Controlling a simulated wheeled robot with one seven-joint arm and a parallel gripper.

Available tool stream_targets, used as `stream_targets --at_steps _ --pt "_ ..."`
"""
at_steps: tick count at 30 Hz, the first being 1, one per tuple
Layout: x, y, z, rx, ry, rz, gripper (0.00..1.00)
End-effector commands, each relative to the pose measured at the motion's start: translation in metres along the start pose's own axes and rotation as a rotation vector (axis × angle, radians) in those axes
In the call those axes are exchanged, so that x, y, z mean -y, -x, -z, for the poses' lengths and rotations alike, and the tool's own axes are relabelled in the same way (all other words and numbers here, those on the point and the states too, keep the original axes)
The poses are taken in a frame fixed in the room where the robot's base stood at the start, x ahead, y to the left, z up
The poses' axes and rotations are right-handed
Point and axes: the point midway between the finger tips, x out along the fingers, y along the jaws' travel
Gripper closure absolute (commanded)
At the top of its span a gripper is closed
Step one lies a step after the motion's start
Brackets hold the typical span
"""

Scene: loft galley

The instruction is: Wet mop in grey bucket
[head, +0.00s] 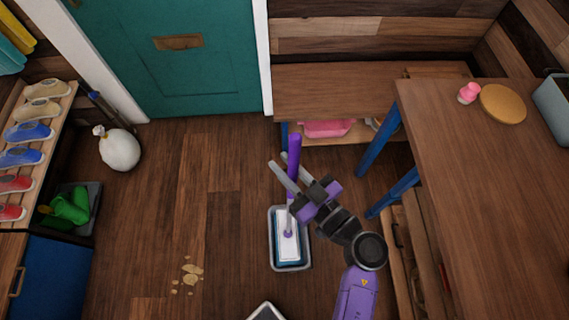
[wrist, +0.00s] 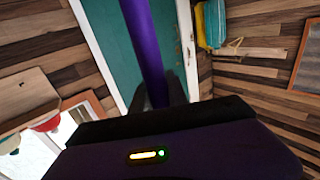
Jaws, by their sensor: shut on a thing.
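The mop (head: 294,150) has a purple handle and a flat white head. It stands nearly upright, its head inside the grey bucket (head: 273,250), a low rectangular tub on the floor with a bluish inside. I cannot tell whether the head touches the bottom. My gripper (head: 279,160) is shut on the handle above the bucket. In the wrist view the purple handle (wrist: 143,45) runs up between my dark fingers (wrist: 160,92); the mop head and bucket are out of that view.
A white sack (head: 120,150) stands by the teal door (head: 165,50). A shoe rack (head: 35,140) is at left, a wooden table (head: 480,170) with blue legs at right.

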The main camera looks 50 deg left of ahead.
Motion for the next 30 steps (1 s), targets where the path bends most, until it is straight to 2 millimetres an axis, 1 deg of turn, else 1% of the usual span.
stream_targets --at_steps 4,8,24,30 --pt "0.0 0.0 -0.001 -0.002 0.001 0.0 1.0" --pt "0.0 0.0 -0.008 -0.001 0.0 0.0 1.0" --pt "0.0 0.001 -0.063 0.003 0.0 0.001 1.0" --pt "0.0 0.001 -0.075 0.003 0.0 0.0 1.0"
